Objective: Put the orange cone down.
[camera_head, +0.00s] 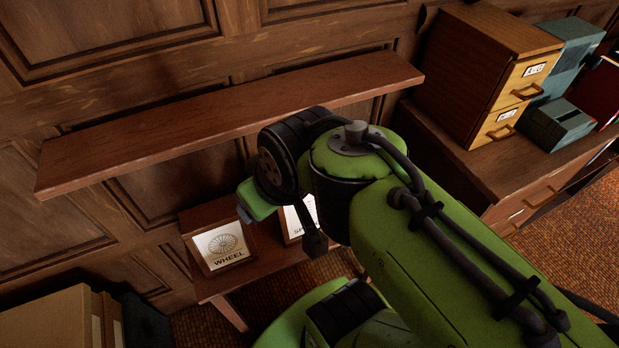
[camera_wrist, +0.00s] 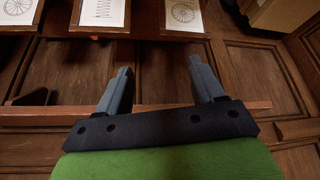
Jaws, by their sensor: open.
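In the head view my gripper (camera_head: 243,212) is mostly hidden by my own arm, just in front of and below the wall shelf. A board with a wheel drawing (camera_head: 221,246) stands on a low bench (camera_head: 262,272), below my gripper. A second board (camera_head: 299,218) is partly hidden by my arm. The wrist view shows a spring drawing (camera_wrist: 103,12) between two wheel drawings (camera_wrist: 20,8) (camera_wrist: 184,14).
The wooden wall shelf (camera_head: 230,125) looks bare where it shows. A drawer cabinet (camera_head: 490,70) and teal boxes (camera_head: 560,122) stand on a dresser at the right. Tan boxes (camera_head: 50,322) stand at the lower left. The panelled wall (camera_head: 120,30) closes off the back.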

